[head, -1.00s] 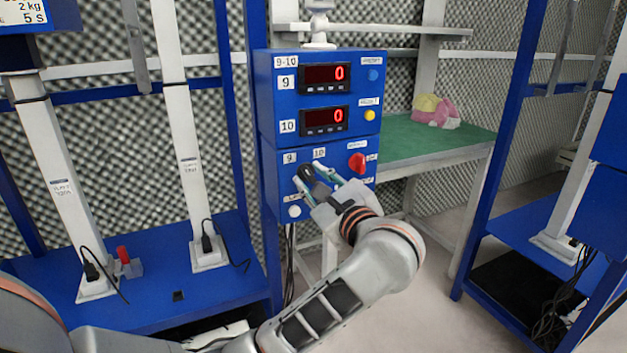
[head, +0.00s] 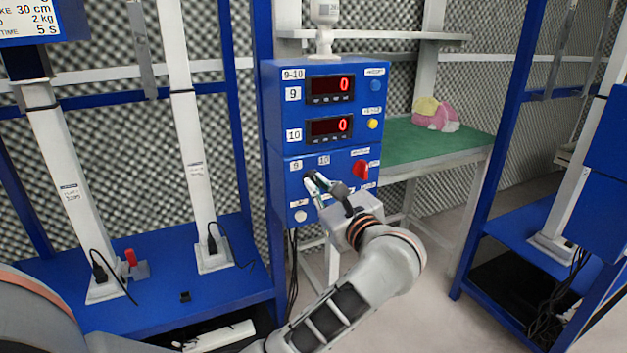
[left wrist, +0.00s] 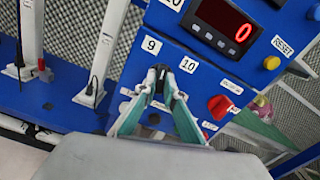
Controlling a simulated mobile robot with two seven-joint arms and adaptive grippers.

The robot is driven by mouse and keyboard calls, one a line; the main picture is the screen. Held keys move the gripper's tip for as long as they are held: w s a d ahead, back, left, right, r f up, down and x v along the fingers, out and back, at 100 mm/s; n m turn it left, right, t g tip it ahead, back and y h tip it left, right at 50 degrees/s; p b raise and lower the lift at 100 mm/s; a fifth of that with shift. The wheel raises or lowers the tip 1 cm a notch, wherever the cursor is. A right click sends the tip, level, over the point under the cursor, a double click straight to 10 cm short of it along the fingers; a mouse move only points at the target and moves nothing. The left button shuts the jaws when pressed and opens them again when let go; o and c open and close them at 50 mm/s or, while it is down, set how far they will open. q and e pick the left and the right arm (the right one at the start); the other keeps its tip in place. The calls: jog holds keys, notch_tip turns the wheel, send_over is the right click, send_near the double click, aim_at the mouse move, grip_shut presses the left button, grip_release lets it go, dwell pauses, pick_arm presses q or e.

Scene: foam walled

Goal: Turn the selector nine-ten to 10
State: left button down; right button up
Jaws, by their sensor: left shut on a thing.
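The blue control box (head: 275,130) stands in the middle of the head view. Its nine-ten selector sits below the white labels 9 (left wrist: 151,45) and 10 (left wrist: 188,64). My left gripper (head: 312,178) is at this selector and shut on it. In the left wrist view the green fingers (left wrist: 161,84) come together at dark tips just below the two labels. The knob is mostly hidden by the fingertips, so I cannot tell which number it points to. The upper display (head: 330,87) and the lower display (head: 329,128) both read 0. My right gripper is not in view.
A red knob (head: 361,170) sits close to the right of my left gripper. A yellow button (head: 373,124) and a blue button (head: 376,85) are higher up. A white button (head: 300,216) is below. A green-topped table (head: 420,143) stands behind at right.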

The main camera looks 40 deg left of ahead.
pick_arm(q)
jog(key=shift+r+m+p, duration=0.4)
jog(key=shift+m+p, duration=0.25)
jog(key=shift+m, duration=0.25)
jog(key=m+p, duration=0.2)
jog(key=shift+m, duration=0.4)
jog(key=m+p, duration=0.2)
jog(key=m, duration=0.1)
jog(key=shift+f, duration=0.15)
jog(key=shift+f+m+p, duration=0.1)
jog(key=shift+m+p, duration=0.3)
jog(key=shift+p, duration=0.1)
jog(key=shift+f+m, duration=0.1)
jog(key=shift+m, duration=0.2)
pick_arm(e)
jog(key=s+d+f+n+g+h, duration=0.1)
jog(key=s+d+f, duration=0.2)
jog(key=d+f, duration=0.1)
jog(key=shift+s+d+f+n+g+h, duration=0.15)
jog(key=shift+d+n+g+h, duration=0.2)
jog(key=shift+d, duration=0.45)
pick_arm(q)
jog(key=shift+f, duration=0.1)
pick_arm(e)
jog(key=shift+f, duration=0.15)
